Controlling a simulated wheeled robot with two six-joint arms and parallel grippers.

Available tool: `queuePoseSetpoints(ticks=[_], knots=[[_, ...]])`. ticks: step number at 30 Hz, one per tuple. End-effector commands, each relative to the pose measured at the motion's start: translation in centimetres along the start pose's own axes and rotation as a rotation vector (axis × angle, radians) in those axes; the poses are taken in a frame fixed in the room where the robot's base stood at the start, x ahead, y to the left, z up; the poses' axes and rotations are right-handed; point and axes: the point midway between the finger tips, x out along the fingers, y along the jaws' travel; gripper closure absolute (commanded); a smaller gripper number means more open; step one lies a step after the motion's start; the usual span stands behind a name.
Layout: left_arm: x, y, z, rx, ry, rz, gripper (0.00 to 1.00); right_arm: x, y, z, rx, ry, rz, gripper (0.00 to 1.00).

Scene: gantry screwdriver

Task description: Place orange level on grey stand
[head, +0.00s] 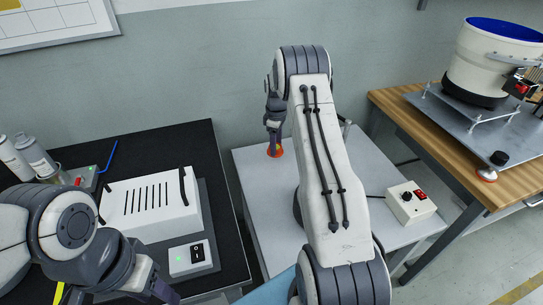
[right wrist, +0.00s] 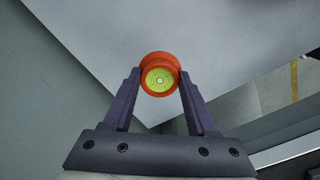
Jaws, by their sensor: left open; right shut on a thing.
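The orange level (head: 275,151) is a small round piece with a yellow-green bubble face. It also shows in the right wrist view (right wrist: 160,77). My right gripper (head: 274,142) is shut on it, with one finger on each side, pointing down near the wall. The grey stand (head: 255,195) is a light grey, table-like surface beneath it, also in the right wrist view (right wrist: 230,35). The level is over the stand's far left part; I cannot tell whether it touches. My left gripper (head: 122,293) is open at the bottom left, partly cut off by the frame.
A black table (head: 205,150) at left carries a white slotted box (head: 150,205) and a switch box (head: 193,258). A control box (head: 410,203) sits on the stand's right side. A wooden bench (head: 390,105) with a bowl feeder (head: 490,62) stands at right. My right arm hides the stand's middle.

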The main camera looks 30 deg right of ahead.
Motion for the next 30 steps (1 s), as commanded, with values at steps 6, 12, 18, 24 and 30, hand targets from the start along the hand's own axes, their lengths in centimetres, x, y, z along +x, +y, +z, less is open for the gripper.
queuePoseSetpoints(ticks=[6,12,18,24,30], knots=[[0.1,0.0,0.0,0.0,0.0,0.0,0.5,1.6,-0.6,-2.7,-0.001,0.0,0.001,1.0],[0.3,0.0,0.0,0.0,0.0,0.0,0.5,3.2,-0.7,-2.9,0.001,-0.001,-0.001,1.0],[0.5,0.0,0.0,0.0,0.0,0.0,0.5,5.8,-0.7,-2.9,0.002,0.0,0.001,1.0],[0.5,0.0,0.0,0.0,0.0,0.0,0.5,5.7,-0.6,-2.9,0.002,0.001,0.002,1.0],[0.6,0.0,0.0,0.0,0.0,0.0,0.5,6.1,-0.7,-2.9,0.002,0.001,0.001,0.31]])
